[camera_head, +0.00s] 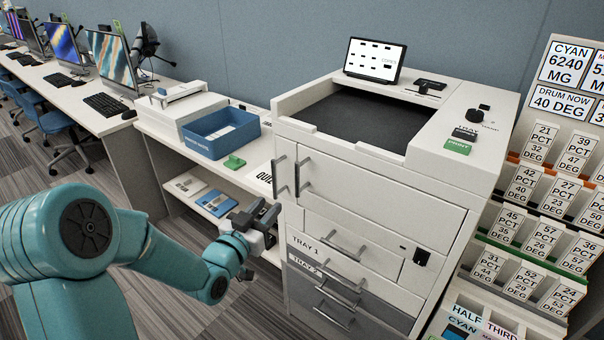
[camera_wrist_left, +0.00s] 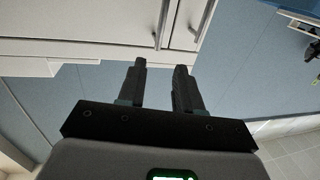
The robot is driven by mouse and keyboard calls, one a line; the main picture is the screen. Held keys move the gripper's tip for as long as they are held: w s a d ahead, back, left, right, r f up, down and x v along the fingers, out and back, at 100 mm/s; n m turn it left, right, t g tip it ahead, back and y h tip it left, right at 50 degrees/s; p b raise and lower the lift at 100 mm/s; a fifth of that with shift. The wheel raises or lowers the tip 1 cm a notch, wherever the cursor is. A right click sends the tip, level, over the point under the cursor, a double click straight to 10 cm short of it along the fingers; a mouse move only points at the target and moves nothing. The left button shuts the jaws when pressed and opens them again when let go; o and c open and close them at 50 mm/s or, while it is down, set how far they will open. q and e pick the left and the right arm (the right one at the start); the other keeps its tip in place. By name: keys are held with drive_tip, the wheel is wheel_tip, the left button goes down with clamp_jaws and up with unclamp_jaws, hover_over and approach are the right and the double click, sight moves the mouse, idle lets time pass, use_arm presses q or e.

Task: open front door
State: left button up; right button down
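The white printer cabinet (camera_head: 400,190) has a front door (camera_head: 370,195), closed, with a vertical grey bar handle (camera_head: 302,175) near its left edge. A second vertical handle (camera_head: 279,177) sits just left of it, around the cabinet's corner. In the left wrist view, two bar handles show, one at left (camera_wrist_left: 161,24) and one at right (camera_wrist_left: 199,22), beyond the fingertips. My left gripper (camera_head: 256,215) is left of and below the handles, apart from them. Its dark fingers (camera_wrist_left: 160,68) are parted with nothing between them. My right gripper is not in view.
Drawers labelled TRAY 1 (camera_head: 345,262) and TRAY 2 (camera_head: 335,282) sit below the door. A side bench (camera_head: 255,180) holds a blue bin (camera_head: 222,131). A labelled rack (camera_head: 545,200) stands right of the cabinet. Carpet floor (camera_head: 175,255) is open at left.

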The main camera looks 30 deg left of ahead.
sight(296, 175)
use_arm(q)
drive_tip(key=w+p, duration=0.1)
drive_tip(key=w, duration=0.4)
drive_tip(key=w+a+p, duration=0.1)
drive_tip(key=w, duration=0.4)
drive_tip(key=w+a+p, duration=0.1)
drive_tip(key=w, duration=0.4)
drive_tip(key=shift+w, duration=0.35)
clamp_jaws()
